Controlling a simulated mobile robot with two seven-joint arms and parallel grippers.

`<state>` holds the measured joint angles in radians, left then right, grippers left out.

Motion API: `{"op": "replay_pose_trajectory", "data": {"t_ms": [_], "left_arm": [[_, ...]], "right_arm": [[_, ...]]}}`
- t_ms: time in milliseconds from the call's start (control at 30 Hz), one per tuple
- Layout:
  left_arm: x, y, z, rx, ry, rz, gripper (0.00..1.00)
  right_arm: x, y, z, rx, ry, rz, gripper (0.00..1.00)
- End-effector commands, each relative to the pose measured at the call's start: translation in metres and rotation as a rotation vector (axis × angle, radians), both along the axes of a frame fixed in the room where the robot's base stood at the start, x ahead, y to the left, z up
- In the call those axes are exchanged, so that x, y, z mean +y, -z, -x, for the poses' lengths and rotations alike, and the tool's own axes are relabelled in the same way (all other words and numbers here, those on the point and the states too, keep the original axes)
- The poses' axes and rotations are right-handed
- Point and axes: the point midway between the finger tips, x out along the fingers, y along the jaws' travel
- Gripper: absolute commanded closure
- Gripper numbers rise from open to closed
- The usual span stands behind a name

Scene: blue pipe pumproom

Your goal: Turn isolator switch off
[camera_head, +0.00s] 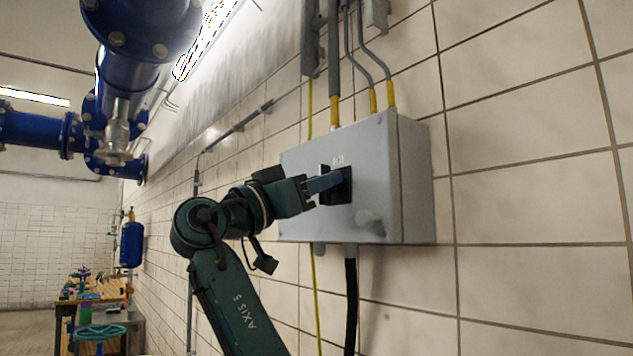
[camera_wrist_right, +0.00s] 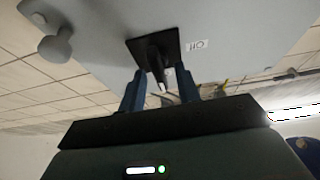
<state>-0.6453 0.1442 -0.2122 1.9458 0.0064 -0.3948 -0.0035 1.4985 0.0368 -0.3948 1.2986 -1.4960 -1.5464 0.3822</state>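The isolator switch is a black rotary handle (camera_wrist_right: 157,58) on a square black plate (camera_head: 325,170), on the front of a grey wall box (camera_head: 300,165). My right gripper (camera_head: 326,184) reaches the switch from the left in the head view and partly covers it. In the right wrist view its two blue fingers (camera_wrist_right: 160,88) stand apart, one on each side of the handle, with gaps showing. A small white label (camera_wrist_right: 197,46) sits beside the plate; its lettering is too small to read surely. My left gripper is not in view.
A rounded grey knob (camera_head: 370,222) sticks out low on the box front. Conduits (camera_head: 335,60) enter the box top, and a black cable (camera_head: 351,300) hangs below. Blue pipes (camera_head: 128,30) hang upper left. A workbench (camera_head: 95,290) stands far left.

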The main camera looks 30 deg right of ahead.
Motion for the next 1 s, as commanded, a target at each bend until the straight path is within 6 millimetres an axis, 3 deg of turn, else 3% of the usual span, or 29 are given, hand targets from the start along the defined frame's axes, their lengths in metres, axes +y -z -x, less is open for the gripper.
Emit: {"op": "replay_pose_trajectory", "data": {"t_ms": [133,533,1000], "left_arm": [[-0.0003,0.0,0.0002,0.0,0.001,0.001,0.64],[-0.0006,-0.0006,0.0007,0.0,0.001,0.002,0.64],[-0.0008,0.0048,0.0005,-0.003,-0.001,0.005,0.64]], "right_arm": [[0.0001,0.0,0.0001,0.0,0.0,0.0,0.68],[0.0004,0.0002,0.0001,0.0,0.0,0.0,1.0],[0.0006,0.0019,0.0004,0.092,-0.001,0.007,1.0]]}}
